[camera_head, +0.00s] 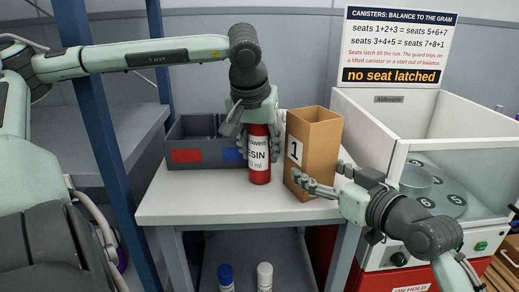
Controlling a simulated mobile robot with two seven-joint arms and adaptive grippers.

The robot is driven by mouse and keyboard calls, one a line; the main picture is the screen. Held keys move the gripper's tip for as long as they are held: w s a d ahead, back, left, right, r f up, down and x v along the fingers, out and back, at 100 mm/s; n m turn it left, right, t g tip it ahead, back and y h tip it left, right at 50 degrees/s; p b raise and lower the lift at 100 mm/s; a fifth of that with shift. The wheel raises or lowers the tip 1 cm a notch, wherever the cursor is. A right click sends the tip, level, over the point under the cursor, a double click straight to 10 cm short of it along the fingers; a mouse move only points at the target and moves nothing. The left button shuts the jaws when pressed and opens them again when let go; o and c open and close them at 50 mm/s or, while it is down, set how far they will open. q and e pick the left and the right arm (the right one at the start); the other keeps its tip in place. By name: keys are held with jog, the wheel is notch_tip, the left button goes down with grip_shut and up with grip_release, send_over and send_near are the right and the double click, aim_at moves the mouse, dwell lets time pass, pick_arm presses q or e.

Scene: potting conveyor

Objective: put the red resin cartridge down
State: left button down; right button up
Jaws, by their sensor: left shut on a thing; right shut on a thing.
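The red resin cartridge (260,176) is upright, with a white label reading "SIN" in part. My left gripper (259,142) is shut on it from above, with fingers at its sides, and hides its top. The cartridge's base is over the white table (200,205); I cannot tell whether it touches. My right gripper (322,182) is shut on a tall, open-topped brown box (318,134) marked "1", just right of the cartridge. The box is upright at the table's right side.
A grey bin (207,159) with red and blue labels stands behind the cartridge. A white-walled machine (437,120) with round numbered seats is at right, under a sign (397,50) reading "no seat latched". Blue-capped (225,275) and white (264,275) bottles stand below. The table's front left is clear.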

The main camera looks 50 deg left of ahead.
pick_arm(q)
jog(key=shift+f, duration=0.1)
jog(key=c, duration=1.2)
grip_release()
jog(key=shift+f, duration=0.1)
jog(key=shift+o, duration=0.2)
